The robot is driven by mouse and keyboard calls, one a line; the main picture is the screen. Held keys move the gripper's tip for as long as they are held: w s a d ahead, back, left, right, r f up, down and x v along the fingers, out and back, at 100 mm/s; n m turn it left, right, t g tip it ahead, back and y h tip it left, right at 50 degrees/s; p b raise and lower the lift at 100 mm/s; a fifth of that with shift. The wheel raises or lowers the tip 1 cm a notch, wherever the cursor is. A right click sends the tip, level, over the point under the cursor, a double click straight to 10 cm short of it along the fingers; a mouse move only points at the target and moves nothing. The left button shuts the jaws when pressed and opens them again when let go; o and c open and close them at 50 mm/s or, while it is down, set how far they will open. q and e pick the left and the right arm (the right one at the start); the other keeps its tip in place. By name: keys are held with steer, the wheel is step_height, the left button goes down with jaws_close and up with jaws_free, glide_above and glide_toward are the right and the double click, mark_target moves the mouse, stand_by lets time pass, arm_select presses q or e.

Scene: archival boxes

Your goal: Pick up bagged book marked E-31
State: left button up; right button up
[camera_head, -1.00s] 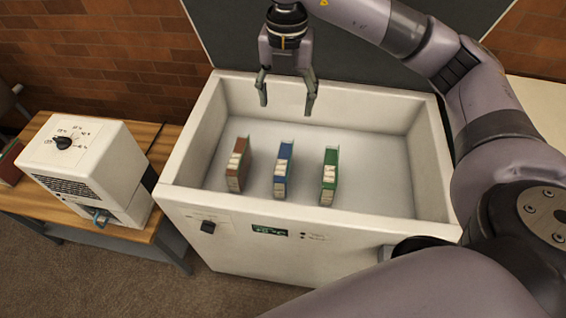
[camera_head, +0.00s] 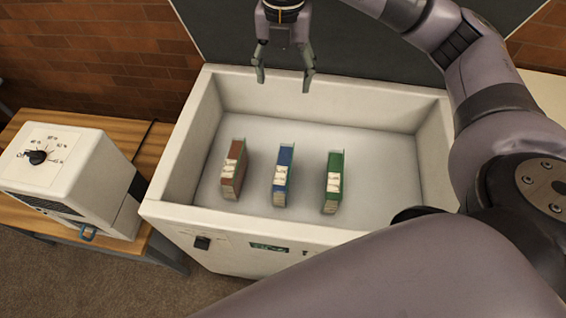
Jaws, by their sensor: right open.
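Three bagged books stand upright in a row inside a white open chest. The brown book (camera_head: 233,168) is at left, the blue book (camera_head: 283,175) in the middle and the green book (camera_head: 333,181) at right. Any marks on them are too small to read, so I cannot tell which is E-31. My right gripper (camera_head: 283,84) is open and empty, pointing down over the rear part of the chest, behind and above the books. It touches none of them. My left gripper is not in view.
The chest's walls (camera_head: 203,217) surround the books, with free floor to the right of the green book. A white dial unit (camera_head: 68,178) stands on a wooden table (camera_head: 150,150) at left. A dark panel rises behind the chest.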

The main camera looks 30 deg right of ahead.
steer(key=f, duration=0.1)
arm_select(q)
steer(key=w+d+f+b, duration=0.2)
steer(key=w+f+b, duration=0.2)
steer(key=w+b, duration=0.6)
arm_select(e)
glide_above(283, 166)
step_height(283, 166, down, 10)
step_height(283, 166, down, 21)
steer(key=b, duration=1.1)
steer(key=shift+d+r, duration=0.1)
steer(key=shift+r, duration=0.1)
steer(key=shift+s+f+b, duration=0.1)
steer(key=shift+f+b, duration=0.45)
steer(key=shift+f, duration=2.55)
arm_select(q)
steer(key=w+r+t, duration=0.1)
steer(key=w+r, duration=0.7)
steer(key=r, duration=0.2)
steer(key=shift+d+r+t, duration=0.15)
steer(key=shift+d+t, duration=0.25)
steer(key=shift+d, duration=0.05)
arm_select(e)
steer(key=shift+c, duration=0.5)
steer(key=shift+r, duration=0.1)
jaws_close()
